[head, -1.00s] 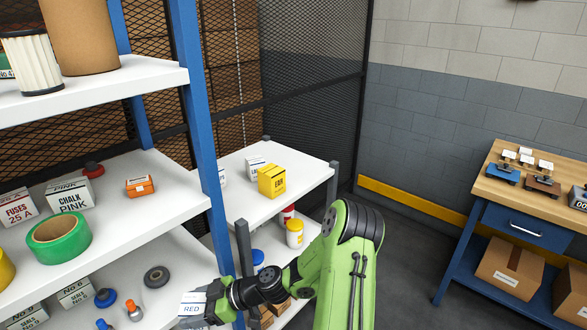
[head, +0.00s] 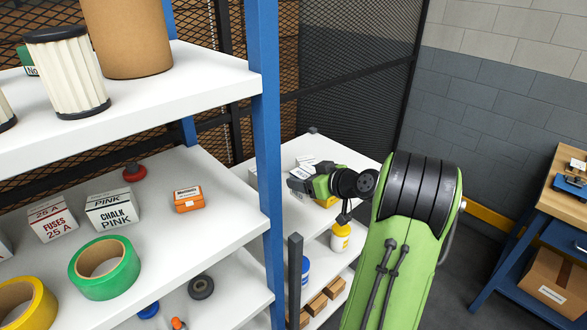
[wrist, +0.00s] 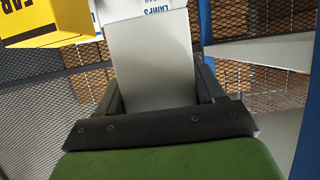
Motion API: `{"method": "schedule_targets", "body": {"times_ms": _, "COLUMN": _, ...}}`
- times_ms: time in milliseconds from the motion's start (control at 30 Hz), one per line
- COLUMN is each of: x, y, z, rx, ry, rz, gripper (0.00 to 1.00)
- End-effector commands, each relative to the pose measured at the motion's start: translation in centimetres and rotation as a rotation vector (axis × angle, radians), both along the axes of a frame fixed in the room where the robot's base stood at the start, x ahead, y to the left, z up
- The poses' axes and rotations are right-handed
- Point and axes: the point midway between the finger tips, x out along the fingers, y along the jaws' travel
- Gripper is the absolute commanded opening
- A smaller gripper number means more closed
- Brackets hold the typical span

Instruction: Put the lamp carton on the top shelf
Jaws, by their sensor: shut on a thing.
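My gripper (head: 301,184) is shut on a pale carton (wrist: 150,62), which fills the space between the fingers in the wrist view. The carton's visible face there is blank, so I cannot read what it is. White cartons with blue "LAMPS" print, upside down and cut off, show behind it, one at upper left (wrist: 82,12). In the head view my gripper is over the low side shelf (head: 262,179), beside white cartons (head: 304,160). The highest shelf in view (head: 215,72) is on the blue-posted rack, left of and above my gripper.
That shelf holds a white filter (head: 68,75) and a brown cylinder (head: 126,38), with bare room at its right front. The blue post (head: 266,160) stands between it and my gripper. A yellow box (wrist: 45,22) is close by the held carton in the wrist view.

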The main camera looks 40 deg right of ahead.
Motion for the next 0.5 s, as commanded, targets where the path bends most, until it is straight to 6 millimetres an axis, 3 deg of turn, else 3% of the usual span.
{"method": "schedule_targets", "body": {"times_ms": 200, "x": -0.2, "y": -0.1, "z": -4.9, "rx": 0.009, "ry": 0.003, "rz": -0.005, "gripper": 0.38}}
{"method": "schedule_targets", "body": {"times_ms": 500, "x": -0.2, "y": -0.1, "z": -9.5, "rx": 0.007, "ry": 0.003, "rz": -0.004, "gripper": 0.38}}
